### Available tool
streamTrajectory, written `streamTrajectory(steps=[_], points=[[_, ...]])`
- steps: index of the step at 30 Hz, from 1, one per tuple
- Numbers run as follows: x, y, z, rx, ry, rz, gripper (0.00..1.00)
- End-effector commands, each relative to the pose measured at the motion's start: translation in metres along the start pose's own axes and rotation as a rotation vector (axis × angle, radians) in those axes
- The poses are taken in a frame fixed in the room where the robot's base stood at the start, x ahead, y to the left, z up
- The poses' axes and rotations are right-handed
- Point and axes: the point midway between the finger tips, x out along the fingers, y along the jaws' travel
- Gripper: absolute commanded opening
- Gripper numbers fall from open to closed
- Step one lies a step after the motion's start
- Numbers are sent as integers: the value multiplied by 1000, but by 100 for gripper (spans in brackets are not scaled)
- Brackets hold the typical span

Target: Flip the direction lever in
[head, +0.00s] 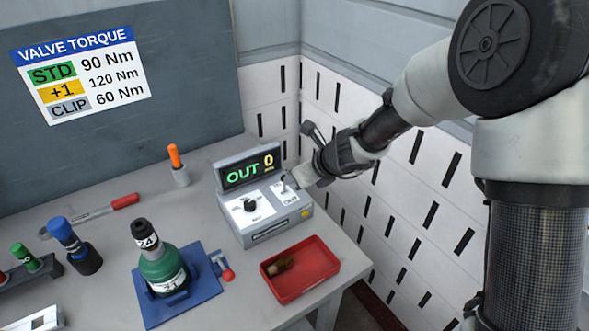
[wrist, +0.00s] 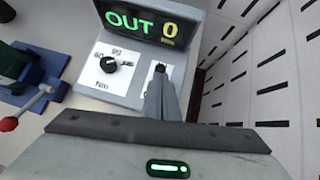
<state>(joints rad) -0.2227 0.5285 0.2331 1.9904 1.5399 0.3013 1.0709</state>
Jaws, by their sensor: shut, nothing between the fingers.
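The grey control box (head: 262,232) stands at the back right of the bench. Its display (head: 250,171) reads OUT in green and 0 in yellow. The small direction lever (head: 284,186) rises from a white plate on the right of its sloped top. In the wrist view, the lever's dark tip (wrist: 160,67) shows just beyond my fingertips. My gripper (head: 298,180) is shut and empty, right beside the lever. My fingers (wrist: 161,92) hide the lever's lower part in the wrist view, and I cannot tell if they touch it.
A black knob (head: 249,205) sits left of the lever. A red tray (head: 300,270) with a small brown item lies in front of the box. A green bottle (head: 161,265) stands in a blue holder at left. A slotted white wall (head: 400,200) is close on the right.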

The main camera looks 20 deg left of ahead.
Motion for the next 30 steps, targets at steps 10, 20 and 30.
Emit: streamTrajectory(steps=[10,20,30], points=[[5,-3,17,0,-2,-1,0],[8,-3,20,-1,-2,0,0],[-2,-3,30,0,-3,-1,0]])
